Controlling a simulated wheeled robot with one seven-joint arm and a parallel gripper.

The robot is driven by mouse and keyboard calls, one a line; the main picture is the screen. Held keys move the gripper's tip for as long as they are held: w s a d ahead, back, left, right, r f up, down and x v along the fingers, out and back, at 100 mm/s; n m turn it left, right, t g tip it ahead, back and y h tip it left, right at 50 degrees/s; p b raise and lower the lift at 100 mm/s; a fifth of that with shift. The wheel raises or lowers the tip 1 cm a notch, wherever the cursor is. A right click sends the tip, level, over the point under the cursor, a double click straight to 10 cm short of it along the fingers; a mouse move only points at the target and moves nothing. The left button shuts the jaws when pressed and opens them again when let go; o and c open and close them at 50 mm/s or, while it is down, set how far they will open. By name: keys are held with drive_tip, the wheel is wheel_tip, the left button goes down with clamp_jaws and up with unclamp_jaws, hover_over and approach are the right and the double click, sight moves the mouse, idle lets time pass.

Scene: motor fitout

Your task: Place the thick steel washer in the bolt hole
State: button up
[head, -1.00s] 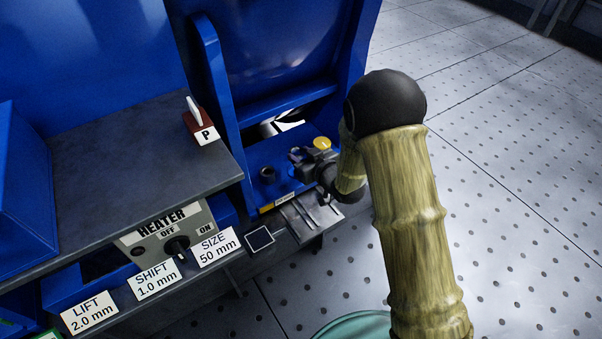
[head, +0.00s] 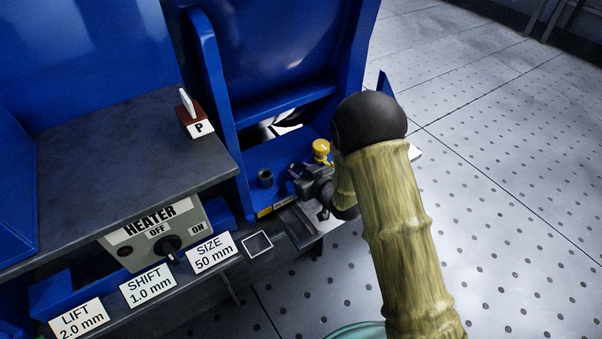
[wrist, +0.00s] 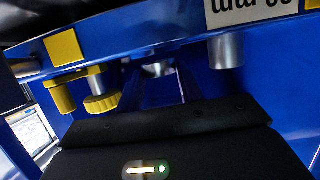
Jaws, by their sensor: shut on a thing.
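My gripper (head: 297,172) is at the blue motor foot (head: 285,155), between a short dark upright cylinder (head: 265,178) on its left and a yellow knob (head: 321,148) behind it. In the wrist view, its dark fingers reach forward and close on a small shiny metal piece (wrist: 158,70), which looks like the steel washer. The piece is small and partly hidden, so its tilt is unclear. I cannot make out an empty bolt hole; the gripper covers part of the foot. The wrist view also shows a bare metal cylinder (wrist: 226,51) right of the fingers.
Yellow fittings (wrist: 102,96) stand close left of the fingers in the wrist view. A dark shelf (head: 110,165) with a red block marked P (head: 195,118) lies left, above the heater panel (head: 155,235). Open floor (head: 500,200) is right.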

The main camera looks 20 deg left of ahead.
drive_tip(key=shift+f+b, duration=0.3)
drive_tip(key=shift+f, duration=0.2)
drive_tip(key=shift+f, duration=0.15)
drive_tip(key=o, duration=1.1)
